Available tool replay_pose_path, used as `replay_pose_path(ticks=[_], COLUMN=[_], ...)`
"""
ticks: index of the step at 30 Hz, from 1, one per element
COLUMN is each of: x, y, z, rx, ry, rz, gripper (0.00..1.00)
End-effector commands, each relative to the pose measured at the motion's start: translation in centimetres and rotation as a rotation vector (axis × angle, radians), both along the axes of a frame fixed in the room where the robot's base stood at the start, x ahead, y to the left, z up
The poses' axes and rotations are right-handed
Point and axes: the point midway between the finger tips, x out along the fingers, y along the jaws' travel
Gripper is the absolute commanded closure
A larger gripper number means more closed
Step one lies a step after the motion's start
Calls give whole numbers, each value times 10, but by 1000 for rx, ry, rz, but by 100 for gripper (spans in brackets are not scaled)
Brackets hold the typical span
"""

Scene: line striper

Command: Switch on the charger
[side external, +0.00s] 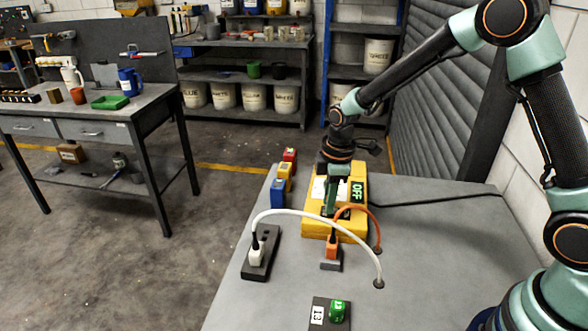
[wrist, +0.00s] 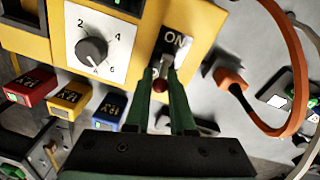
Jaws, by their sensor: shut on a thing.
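The charger (side external: 312,226) is a yellow box on the grey table, and its lit display (side external: 357,191) reads OFF in green. In the wrist view its yellow face (wrist: 35,30) carries a dial (wrist: 91,51) with numbers. A small switch lever with a red tip (wrist: 160,85) sits below an ON label (wrist: 174,40). My gripper (wrist: 165,76) is shut on the lever, one finger on each side. In the side view my gripper (side external: 330,205) is down at the charger's front, and the lever is hidden there.
Red (side external: 290,156), yellow (side external: 285,172) and blue (side external: 278,192) blocks stand left of the charger. A white plug (side external: 256,254) sits in a black strip, and an orange plug (side external: 332,247) stands in front. Their cables arch close to my gripper. A green item (side external: 337,310) lies nearer.

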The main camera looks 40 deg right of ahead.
Motion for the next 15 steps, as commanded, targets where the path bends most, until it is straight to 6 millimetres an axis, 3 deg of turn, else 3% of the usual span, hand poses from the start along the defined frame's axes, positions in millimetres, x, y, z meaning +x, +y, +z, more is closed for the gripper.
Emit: replay_pose_path(ticks=[15], x=[-4], y=[-4], z=[2], rx=[8], ry=[-80], rz=[-11], gripper=[100])
